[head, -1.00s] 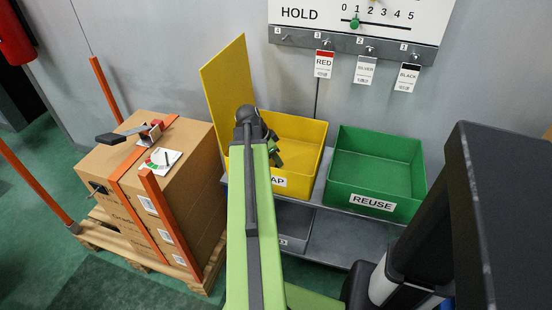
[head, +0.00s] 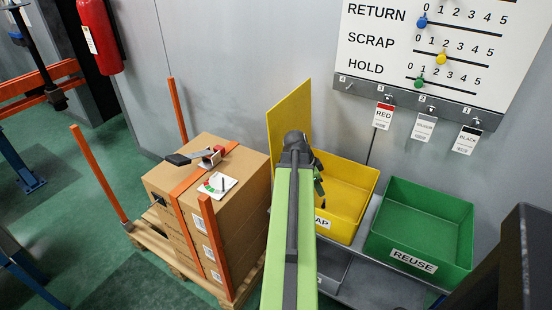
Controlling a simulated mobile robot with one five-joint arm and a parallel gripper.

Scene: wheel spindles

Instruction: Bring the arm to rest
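My gripper (head: 318,180) shows only in part, as dark pieces at the far end of my green arm, in front of the yellow bin (head: 346,185). The arm stretches forward from the bottom of the picture and hides most of the gripper. I cannot tell whether its fingers are open or shut, or whether it holds anything. The yellow bin has a raised yellow panel (head: 290,115) at its left and a label partly hidden by my arm.
A strapped cardboard box (head: 175,215) stands on a wooden pallet (head: 150,236) with orange posts at left. The green REUSE bin (head: 420,220) looks empty. A white board (head: 420,50) with coloured knobs and hanging tags is on the wall. A red extinguisher (head: 101,36) hangs at left.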

